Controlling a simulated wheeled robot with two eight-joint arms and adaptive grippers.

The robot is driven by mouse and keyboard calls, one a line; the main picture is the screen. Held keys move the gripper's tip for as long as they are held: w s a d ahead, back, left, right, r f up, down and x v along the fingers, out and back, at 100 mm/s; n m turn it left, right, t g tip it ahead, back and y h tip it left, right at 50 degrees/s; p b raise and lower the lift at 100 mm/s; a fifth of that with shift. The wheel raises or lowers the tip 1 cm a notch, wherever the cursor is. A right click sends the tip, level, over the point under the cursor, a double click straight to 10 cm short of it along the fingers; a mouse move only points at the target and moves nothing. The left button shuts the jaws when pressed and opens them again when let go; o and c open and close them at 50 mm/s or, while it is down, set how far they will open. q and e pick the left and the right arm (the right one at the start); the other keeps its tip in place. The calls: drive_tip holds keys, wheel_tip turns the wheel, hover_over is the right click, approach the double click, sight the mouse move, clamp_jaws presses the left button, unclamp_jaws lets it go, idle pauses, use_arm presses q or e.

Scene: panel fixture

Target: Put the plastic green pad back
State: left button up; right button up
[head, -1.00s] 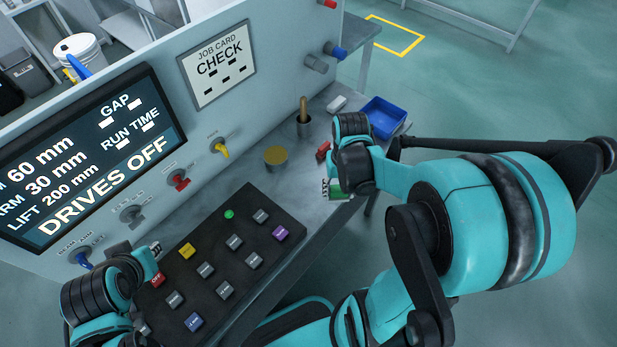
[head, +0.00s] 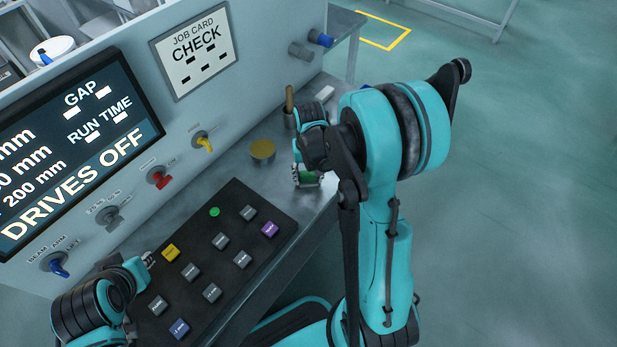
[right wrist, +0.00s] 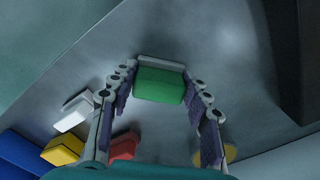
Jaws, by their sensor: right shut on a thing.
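The green pad (head: 311,180) is at my right gripper (head: 303,177), above or on the grey bench near its front edge. In the right wrist view the pad (right wrist: 160,86) sits between the fingertips, with a pale strip along its far side. The right gripper (right wrist: 160,92) is shut on it. I cannot tell whether the pad touches the bench. My left gripper (head: 149,259) is at the left end of the black key panel, and its finger gap is too small to read.
The black key panel (head: 196,274) lies left of the pad. A yellow disc (head: 262,150) and a cup with a wooden handle (head: 289,108) stand behind. The wrist view shows white (right wrist: 72,112), yellow (right wrist: 63,149) and red (right wrist: 123,149) blocks and a blue tray (right wrist: 18,155).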

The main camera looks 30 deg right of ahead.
sight(309, 175)
drive_tip(key=shift+s+r, duration=0.1)
drive_tip(key=shift+f, duration=0.2)
drive_tip(key=o, duration=1.1)
drive_tip(key=shift+r, duration=0.1)
drive_tip(key=shift+r, duration=0.2)
wheel_tip(309, 175, up, 11)
drive_tip(key=p, duration=0.4)
drive_tip(key=s+a+r+n+t, duration=0.1)
drive_tip(key=s+a+r+t, duration=0.1)
drive_tip(key=s+a+r, duration=0.1)
drive_tip(key=s+a+r+n+t, duration=0.2)
drive_tip(key=s+a+r, duration=0.1)
drive_tip(key=s+a, duration=0.1)
drive_tip(key=s+a+r+n+t, duration=0.1)
drive_tip(key=s+a+r+t, duration=0.2)
drive_tip(key=shift+s+a, duration=0.25)
drive_tip(key=shift+s, duration=0.05)
